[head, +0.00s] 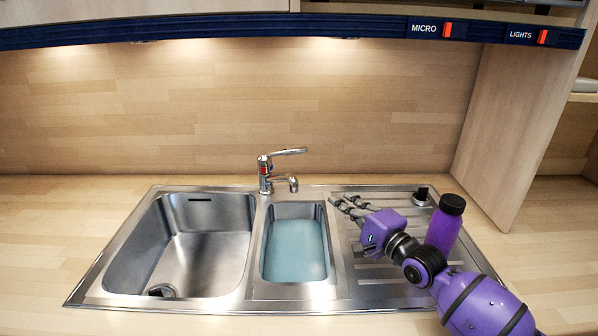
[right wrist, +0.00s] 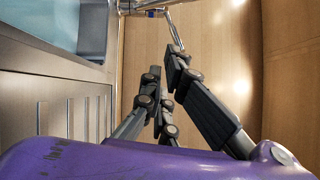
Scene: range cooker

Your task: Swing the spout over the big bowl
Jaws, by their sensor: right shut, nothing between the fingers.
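The chrome tap (head: 266,178) stands at the back rim of the sink, between the two bowls. Its short spout (head: 282,179) points right, with its end over the back of the small bowl (head: 296,250). The lever (head: 289,151) above it also points right. The empty big bowl (head: 205,245) is to the left. My right gripper (head: 338,203) is shut and empty, over the drainboard to the right of the spout and apart from it. In the right wrist view its fingers (right wrist: 163,70) point toward the tap (right wrist: 150,8) at the top. My left gripper is out of view.
The ribbed drainboard (head: 352,262) lies right of the small bowl, under my right gripper. A wooden back wall (head: 250,110) rises behind the tap. A wooden side panel (head: 520,120) stands at the right. The counter (head: 50,240) at the left is clear.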

